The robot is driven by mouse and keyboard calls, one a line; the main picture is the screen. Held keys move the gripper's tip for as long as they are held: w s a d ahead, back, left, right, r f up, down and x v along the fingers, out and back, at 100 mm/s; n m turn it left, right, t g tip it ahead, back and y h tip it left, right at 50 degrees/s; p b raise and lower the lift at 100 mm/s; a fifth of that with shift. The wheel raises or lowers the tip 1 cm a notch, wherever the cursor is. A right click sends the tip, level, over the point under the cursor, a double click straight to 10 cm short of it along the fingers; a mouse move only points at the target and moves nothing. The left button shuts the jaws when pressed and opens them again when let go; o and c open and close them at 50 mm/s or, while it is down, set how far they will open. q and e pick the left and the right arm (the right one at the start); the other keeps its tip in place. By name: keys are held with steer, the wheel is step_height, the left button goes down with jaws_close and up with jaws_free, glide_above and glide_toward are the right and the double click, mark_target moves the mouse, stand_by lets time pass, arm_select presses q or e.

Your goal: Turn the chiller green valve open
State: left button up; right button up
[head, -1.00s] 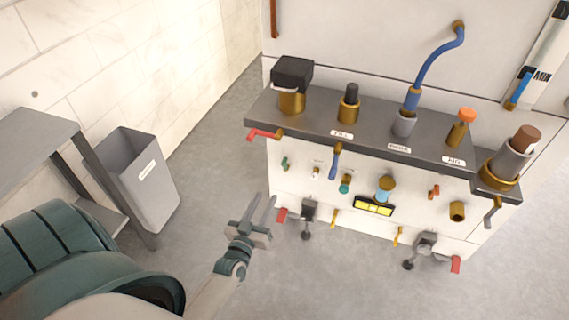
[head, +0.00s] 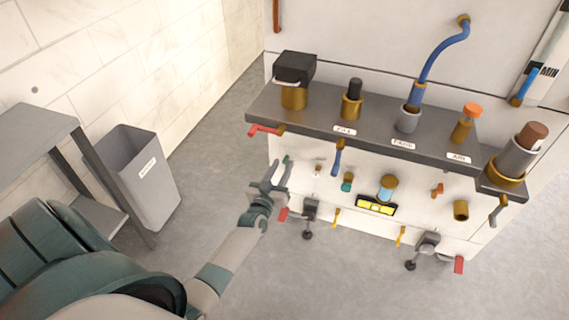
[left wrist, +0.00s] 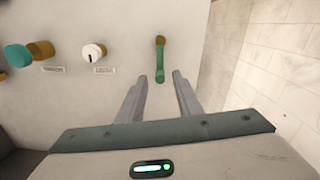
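The green valve (left wrist: 161,58) is a small green lever hanging straight down from a brass pivot on the white front panel. It shows in the left wrist view just ahead of my fingertips. In the head view the green valve (head: 285,160) is partly hidden by my left gripper. My left gripper (head: 277,174) is open and close to the panel. In the left wrist view the fingers of the gripper (left wrist: 160,77) stand one on each side of the lever's lower end, and I see no contact. My right gripper is out of view.
A white knob (left wrist: 94,52) and a teal knob (left wrist: 18,56) sit left of the valve in the left wrist view. A red lever (head: 264,130) sticks out under the grey shelf (head: 320,113) above. A grey bin (head: 150,190) stands at left.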

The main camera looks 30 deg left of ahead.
mark_target(284, 163)
arm_select(q)
steer(key=shift+x, duration=1.55)
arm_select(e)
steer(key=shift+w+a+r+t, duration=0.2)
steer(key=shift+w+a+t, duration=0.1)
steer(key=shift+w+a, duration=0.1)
arm_select(q)
steer(key=shift+c, duration=0.6)
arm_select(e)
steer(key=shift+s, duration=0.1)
arm_select(q)
jaws_close()
